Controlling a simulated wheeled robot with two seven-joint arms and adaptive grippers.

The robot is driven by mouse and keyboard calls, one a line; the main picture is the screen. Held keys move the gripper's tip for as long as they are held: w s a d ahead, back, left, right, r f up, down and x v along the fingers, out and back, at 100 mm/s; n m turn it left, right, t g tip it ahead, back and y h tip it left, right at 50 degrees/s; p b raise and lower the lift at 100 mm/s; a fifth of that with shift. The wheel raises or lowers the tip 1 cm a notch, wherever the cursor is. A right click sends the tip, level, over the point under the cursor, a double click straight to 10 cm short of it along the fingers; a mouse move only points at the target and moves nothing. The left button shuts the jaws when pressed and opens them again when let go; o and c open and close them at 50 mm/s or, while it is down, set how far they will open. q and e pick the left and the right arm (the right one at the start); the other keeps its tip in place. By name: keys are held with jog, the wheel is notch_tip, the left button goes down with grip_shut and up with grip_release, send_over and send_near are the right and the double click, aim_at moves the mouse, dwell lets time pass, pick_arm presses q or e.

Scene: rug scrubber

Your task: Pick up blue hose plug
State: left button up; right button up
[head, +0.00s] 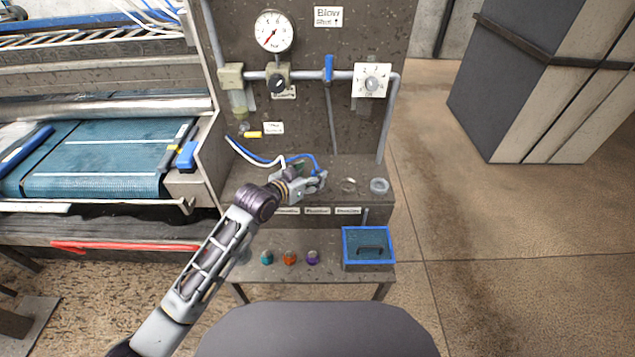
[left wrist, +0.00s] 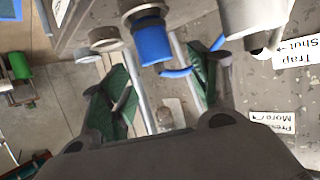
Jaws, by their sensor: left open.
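In the left wrist view a blue cylindrical piece (left wrist: 152,43), which looks like the blue hose plug, shows below a grey ring-shaped fitting at the top centre. My left gripper (left wrist: 158,85) is open there, its green-padded fingers to either side and slightly below the blue piece in the picture. No contact shows. In the head view my left gripper (head: 319,181) is over the upper shelf of the grey panel stand (head: 225,185), and the plug cannot be made out for certain. A blue hose (head: 253,155) and a white hose run close behind the gripper. My right gripper is not in view.
A grey ring (head: 380,186) lies right of the gripper. Pipes with a gauge (head: 274,31) and a blue-handled valve (head: 328,68) stand behind. The lower shelf holds teal, orange and purple pieces (head: 312,257) and a blue-rimmed box (head: 368,233).

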aim_at(316, 171)
pick_arm(q)
jog(key=shift+w+d+f, duration=0.5)
jog(key=shift+w+f, duration=0.15)
jog(key=shift+x, duration=1.3)
jog(key=shift+d+f, duration=0.1)
jog(key=shift+f, duration=0.05)
jog(key=c, duration=1)
jog(key=shift+c, duration=1.1)
jog(key=shift+w+r, duration=0.1)
jog(key=shift+r, duration=0.6)
notch_tip(316, 171, up, 8)
jog(key=shift+f, duration=0.15)
jog(key=shift+r, duration=0.5)
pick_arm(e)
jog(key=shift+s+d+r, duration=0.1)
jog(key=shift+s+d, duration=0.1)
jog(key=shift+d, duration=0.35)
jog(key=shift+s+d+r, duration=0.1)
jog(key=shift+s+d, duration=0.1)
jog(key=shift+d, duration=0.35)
